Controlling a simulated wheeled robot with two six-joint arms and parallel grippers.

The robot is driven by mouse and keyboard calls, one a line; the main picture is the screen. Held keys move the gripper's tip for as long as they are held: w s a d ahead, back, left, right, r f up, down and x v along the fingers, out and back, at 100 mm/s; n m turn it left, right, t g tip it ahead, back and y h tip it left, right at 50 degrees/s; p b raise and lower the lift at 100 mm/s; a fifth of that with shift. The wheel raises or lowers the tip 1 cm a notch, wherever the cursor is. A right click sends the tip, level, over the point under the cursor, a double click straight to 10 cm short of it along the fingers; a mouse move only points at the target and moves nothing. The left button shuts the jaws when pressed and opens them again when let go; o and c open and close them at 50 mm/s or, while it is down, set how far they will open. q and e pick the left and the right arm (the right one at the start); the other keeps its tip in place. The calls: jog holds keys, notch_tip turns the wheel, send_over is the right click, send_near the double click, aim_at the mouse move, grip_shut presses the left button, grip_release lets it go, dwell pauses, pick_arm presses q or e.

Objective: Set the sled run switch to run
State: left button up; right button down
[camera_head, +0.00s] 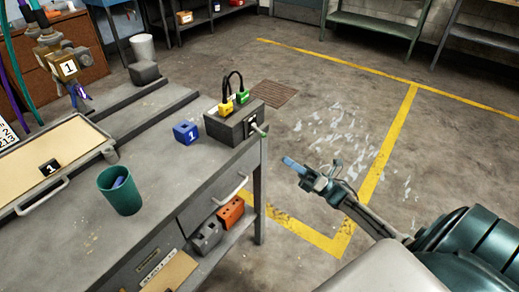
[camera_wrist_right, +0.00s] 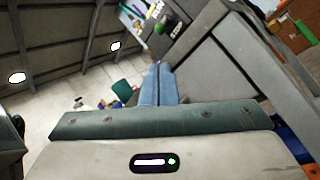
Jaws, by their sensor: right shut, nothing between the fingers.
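A dark grey box (camera_head: 234,122) sits at the far right corner of the workbench. Yellow and green plugs joined by a black cable stand on the box. My right gripper (camera_head: 289,163) is shut and empty, over the floor to the right of the bench and apart from the lever. Its blue fingers (camera_wrist_right: 157,84) are together in the right wrist view. My left gripper is not in view.
The workbench (camera_head: 165,165) holds a blue block (camera_head: 186,132), a green cup (camera_head: 120,191) and a tray (camera_head: 97,131). A drawer handle (camera_head: 231,187) juts from its side. Orange and grey blocks lie on the lower shelf. The floor right of the bench is clear.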

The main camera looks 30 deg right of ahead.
aim_at(259, 131)
pick_arm(q)
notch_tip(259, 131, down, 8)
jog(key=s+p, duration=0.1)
jog(key=p, duration=0.1)
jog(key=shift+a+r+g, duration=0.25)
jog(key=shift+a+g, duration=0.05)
pick_arm(e)
jog(key=x, duration=1)
pick_arm(q)
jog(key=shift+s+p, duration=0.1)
jog(key=shift+p, duration=0.2)
